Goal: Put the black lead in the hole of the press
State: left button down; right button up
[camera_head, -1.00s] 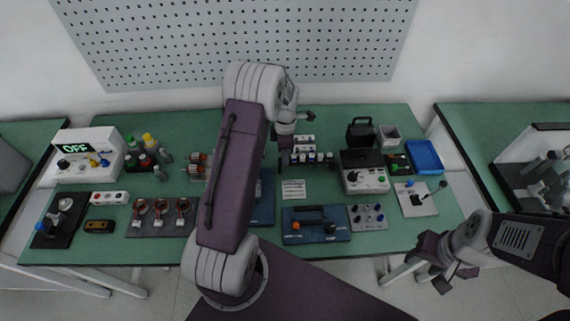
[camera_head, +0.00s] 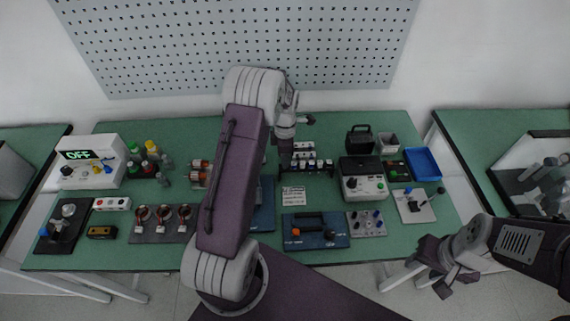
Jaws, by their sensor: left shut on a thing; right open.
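My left gripper (camera_head: 286,163) points down over the middle of the table, just left of the row of small connectors. It is shut, but what it holds is too small and dark to make out, so I cannot pick out the black lead. No press hole can be made out. A blue base (camera_head: 264,216) is partly hidden behind my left arm, and a blue plate with a black handle (camera_head: 316,230) lies to its right; I cannot tell which item is the press. My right gripper (camera_head: 450,276) is open and empty, beyond the table's front right edge.
A connector row (camera_head: 310,165) and a white label card (camera_head: 293,196) stand close to the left gripper. A black-topped grey device (camera_head: 364,185), a blue tray (camera_head: 422,163) and a lever plate (camera_head: 413,206) are to the right.

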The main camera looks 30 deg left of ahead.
pick_arm(q)
jog(key=shift+r+p, duration=1.4)
jog(key=shift+r, duration=0.5)
